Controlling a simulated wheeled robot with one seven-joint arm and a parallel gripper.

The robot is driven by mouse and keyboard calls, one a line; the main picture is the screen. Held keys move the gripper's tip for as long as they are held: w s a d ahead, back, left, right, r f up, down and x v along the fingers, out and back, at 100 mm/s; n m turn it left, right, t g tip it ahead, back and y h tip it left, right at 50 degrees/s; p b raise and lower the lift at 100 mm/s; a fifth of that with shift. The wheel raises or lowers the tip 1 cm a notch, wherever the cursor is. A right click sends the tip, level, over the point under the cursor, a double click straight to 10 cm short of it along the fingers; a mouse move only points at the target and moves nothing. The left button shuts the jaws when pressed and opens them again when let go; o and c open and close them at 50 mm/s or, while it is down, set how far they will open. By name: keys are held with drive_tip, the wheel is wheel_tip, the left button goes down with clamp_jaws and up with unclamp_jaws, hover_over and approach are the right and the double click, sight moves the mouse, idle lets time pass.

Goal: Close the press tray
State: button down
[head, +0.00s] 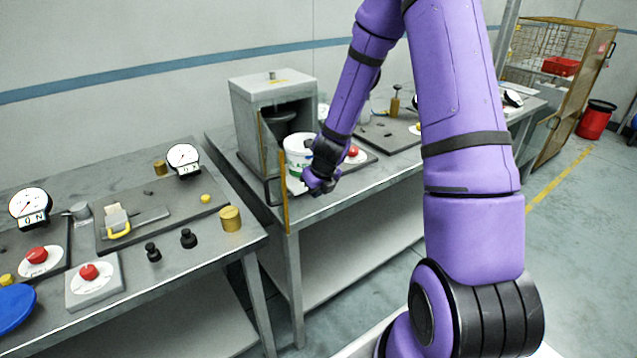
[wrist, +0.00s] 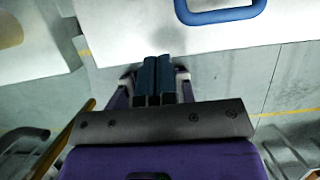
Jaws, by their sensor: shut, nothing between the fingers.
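The press (head: 252,115) is a grey box with an open front and a dark funnel-shaped part inside, on the middle bench. A panel with a yellow edge (head: 285,190) stands out at its front left. A white tub with green print (head: 297,160) is in front of the opening, partly hidden by my arm. My gripper (head: 315,190) is low in front of the tub. In the wrist view my gripper (wrist: 155,75) is shut and empty. A blue loop handle (wrist: 215,16) on a pale surface lies beyond the fingertips, apart from them. I cannot tell the tray itself clearly.
A red button (head: 352,151) sits right of the tub on the bench. The left bench holds gauges, red buttons, black knobs (head: 188,238) and a brass cylinder (head: 231,218). Floor before the middle bench looks clear. A wire cage (head: 550,50) stands far right.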

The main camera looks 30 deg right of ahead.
drive_tip(key=x, duration=0.2)
drive_tip(key=shift+w+f, duration=0.1)
drive_tip(key=shift+f, duration=0.15)
drive_tip(key=shift+w+a, duration=0.1)
drive_tip(key=shift+w, duration=1.95)
drive_tip(key=w, duration=1.4)
drive_tip(key=shift+a, duration=0.2)
